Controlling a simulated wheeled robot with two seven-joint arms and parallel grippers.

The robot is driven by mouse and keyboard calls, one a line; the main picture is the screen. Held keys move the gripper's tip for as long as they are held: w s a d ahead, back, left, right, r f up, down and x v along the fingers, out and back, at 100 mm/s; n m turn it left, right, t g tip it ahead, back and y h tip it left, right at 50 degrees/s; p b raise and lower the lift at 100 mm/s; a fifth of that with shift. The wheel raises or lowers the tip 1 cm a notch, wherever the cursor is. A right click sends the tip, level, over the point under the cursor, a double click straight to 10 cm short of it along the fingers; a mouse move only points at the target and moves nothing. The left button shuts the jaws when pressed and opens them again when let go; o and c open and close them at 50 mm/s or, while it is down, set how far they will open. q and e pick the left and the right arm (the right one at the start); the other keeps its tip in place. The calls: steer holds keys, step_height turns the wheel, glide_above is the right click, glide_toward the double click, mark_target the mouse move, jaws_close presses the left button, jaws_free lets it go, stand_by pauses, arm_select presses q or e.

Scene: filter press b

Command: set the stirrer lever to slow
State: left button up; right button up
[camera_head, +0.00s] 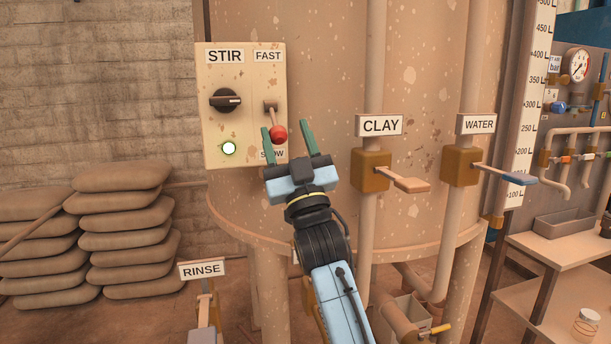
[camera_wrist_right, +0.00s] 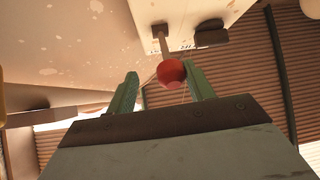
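The stirrer lever (camera_head: 271,113) is on the cream STIR panel (camera_head: 216,115), between the FAST label and the SLOW label. Its red ball knob (camera_head: 278,134) sits below the pivot, just above the partly covered SLOW label (camera_head: 272,154). My right gripper (camera_head: 287,130) is open, with its green fingers on either side of the knob in the head view. In the right wrist view the knob (camera_wrist_right: 171,72) shows between the fingertips, closer to the right-hand finger. I cannot tell if they touch. My left gripper is not in view.
The panel also has a black rotary knob (camera_head: 225,101) and a lit round lamp (camera_head: 229,148). The CLAY valve handle (camera_head: 404,182) and WATER valve handle (camera_head: 506,176) stick out to the right. Stacked sacks (camera_head: 120,240) stand left. A RINSE sign (camera_head: 202,269) is below.

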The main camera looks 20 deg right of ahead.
steer(key=d+v, duration=0.1)
steer(key=v, duration=1)
steer(key=shift+f+b, duration=0.3)
steer(key=shift+f, duration=0.1)
steer(key=shift+s+d, duration=0.1)
steer(key=shift+s, duration=0.05)
